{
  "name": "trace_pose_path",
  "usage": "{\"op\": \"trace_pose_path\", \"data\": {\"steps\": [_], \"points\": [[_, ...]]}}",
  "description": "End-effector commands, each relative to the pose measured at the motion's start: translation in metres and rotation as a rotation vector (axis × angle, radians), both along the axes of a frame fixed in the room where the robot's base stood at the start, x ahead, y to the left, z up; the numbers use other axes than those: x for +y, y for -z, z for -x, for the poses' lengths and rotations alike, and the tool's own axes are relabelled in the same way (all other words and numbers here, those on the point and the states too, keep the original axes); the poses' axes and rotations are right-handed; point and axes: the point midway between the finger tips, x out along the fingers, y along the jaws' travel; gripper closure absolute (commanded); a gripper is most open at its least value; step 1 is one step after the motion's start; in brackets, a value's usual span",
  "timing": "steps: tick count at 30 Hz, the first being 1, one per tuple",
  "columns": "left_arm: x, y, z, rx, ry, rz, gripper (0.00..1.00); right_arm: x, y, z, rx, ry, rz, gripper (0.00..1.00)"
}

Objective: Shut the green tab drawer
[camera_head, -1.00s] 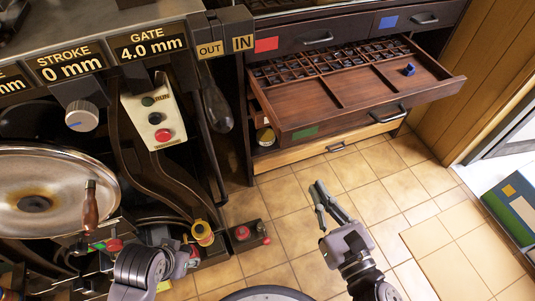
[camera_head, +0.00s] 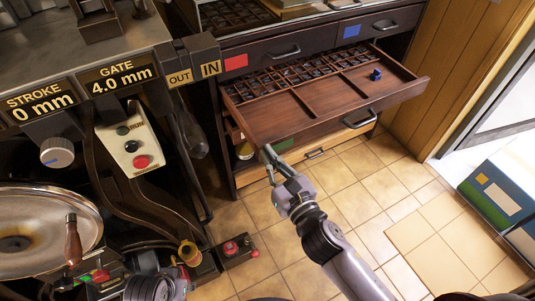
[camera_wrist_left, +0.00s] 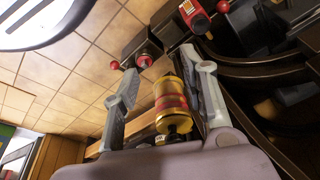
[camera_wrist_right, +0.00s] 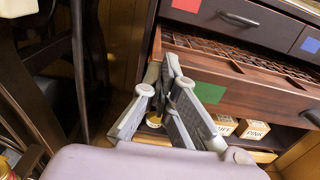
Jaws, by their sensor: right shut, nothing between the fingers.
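The green tab drawer (camera_head: 345,118) is pulled out of the dark cabinet, with its divided tray showing. Its green tab is partly behind my right gripper in the head view and shows clearly in the right wrist view (camera_wrist_right: 209,92). My right gripper (camera_head: 268,154) is shut and empty at the left end of the drawer front, left of the green tab. I cannot tell whether it touches the wood. My left gripper (camera_wrist_left: 165,75) is open, with a yellow and red cylinder (camera_wrist_left: 172,105) showing between its spread fingers; its fingers are hard to make out in the head view.
A small blue object (camera_head: 376,74) sits in the drawer's right compartment. Closed drawers with red (camera_head: 236,62) and blue tabs are above. A lower light-wood drawer (camera_head: 318,157) is below. The press (camera_head: 90,110) stands at left.

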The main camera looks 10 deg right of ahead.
Motion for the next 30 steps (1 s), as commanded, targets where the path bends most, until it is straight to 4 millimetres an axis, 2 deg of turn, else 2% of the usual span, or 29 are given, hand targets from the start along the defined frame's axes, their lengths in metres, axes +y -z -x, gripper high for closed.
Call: {"op": "trace_pose_path", "data": {"steps": [4,16,20,26,30], "points": [[0.0,-0.001,0.0,-0.001,0.0,0.0,0.6,0.003,0.0,-0.007,0.0,0.0,0.001,1.0],[0.0,-0.002,0.0,-0.002,0.0,0.0,0.6,0.003,0.0,-0.008,0.0,-0.001,0.0,1.0],[0.0,-0.002,-0.001,-0.006,0.0,0.001,0.6,0.006,-0.001,-0.015,-0.001,-0.001,0.0,1.0],[0.0,0.025,0.003,0.019,0.002,-0.002,0.6,0.017,-0.004,-0.045,-0.005,-0.001,0.001,1.0],[0.0,0.04,0.006,0.024,0.003,-0.002,0.6,0.028,-0.004,-0.078,-0.005,0.0,0.002,1.0]]}}
